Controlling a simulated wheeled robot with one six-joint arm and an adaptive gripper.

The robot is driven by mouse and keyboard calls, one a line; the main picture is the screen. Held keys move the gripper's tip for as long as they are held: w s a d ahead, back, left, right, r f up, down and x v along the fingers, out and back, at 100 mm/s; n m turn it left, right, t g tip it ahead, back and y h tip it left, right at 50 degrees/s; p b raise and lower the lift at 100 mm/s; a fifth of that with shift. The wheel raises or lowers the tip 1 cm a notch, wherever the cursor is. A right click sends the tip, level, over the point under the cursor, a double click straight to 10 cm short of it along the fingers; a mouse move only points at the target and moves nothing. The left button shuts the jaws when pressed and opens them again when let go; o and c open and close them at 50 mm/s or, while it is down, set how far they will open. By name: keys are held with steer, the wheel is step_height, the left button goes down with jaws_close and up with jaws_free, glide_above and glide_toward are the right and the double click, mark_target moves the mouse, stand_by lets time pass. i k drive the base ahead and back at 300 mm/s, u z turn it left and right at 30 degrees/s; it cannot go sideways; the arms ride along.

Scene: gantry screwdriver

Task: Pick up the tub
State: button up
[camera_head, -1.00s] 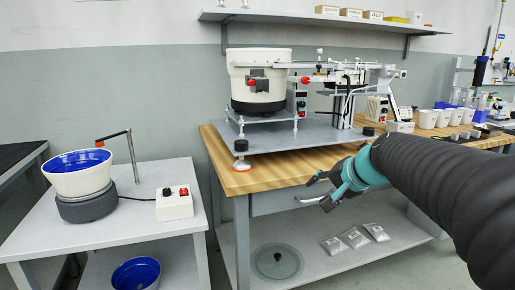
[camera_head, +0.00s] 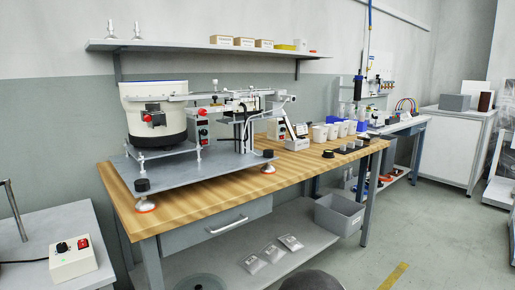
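A grey open-topped tub (camera_head: 342,212) stands on the lower shelf (camera_head: 305,238) at the right end of the wooden workbench (camera_head: 215,190). It is upright, and its inside looks empty from here. The bench top overhangs part of the shelf behind it. My gripper is out of the picture. Only a dark rounded piece, probably of my arm, shows at the bottom edge, below and left of the tub.
Several small packets (camera_head: 270,254) lie on the shelf left of the tub. A control box (camera_head: 73,259) sits at the left. The floor (camera_head: 425,225) at the right is clear.

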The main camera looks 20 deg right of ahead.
mark_target(333, 130)
steer(key=z, duration=1.4)
steer(key=k, duration=0.55)
steer(key=u, duration=1.45)
steer(key=i, duration=0.5)
steer(key=z, duration=1.3)
